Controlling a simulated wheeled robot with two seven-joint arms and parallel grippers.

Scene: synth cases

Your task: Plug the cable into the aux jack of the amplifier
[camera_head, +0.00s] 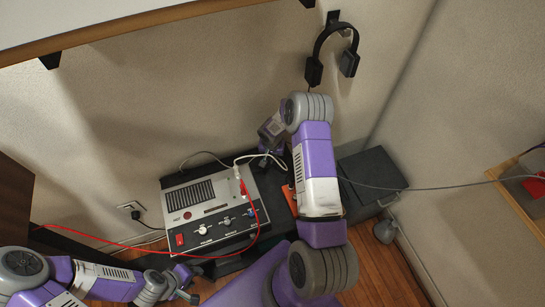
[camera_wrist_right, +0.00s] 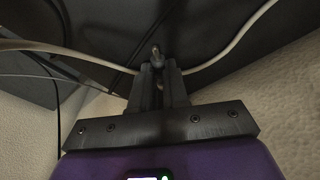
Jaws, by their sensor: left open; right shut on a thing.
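The amplifier (camera_head: 197,230) is a pale box with black sides, a dark grille, a red switch and several knobs; it sits on a dark low surface by the wall. I cannot make out which socket is the aux jack. My right gripper (camera_head: 265,158) is behind the amplifier's back right corner. In the right wrist view its fingers (camera_wrist_right: 158,80) are shut on the cable, with a small metal tip between them. A pale cable (camera_wrist_right: 68,49) passes behind the fingers on both sides. My left gripper (camera_head: 187,284) is open and empty, in front of the amplifier.
A dark box (camera_head: 370,172) stands right. Headphones (camera_head: 334,50) hang on the wall. A wall outlet (camera_head: 130,207) is left. A shelf (camera_head: 130,25) overhangs.

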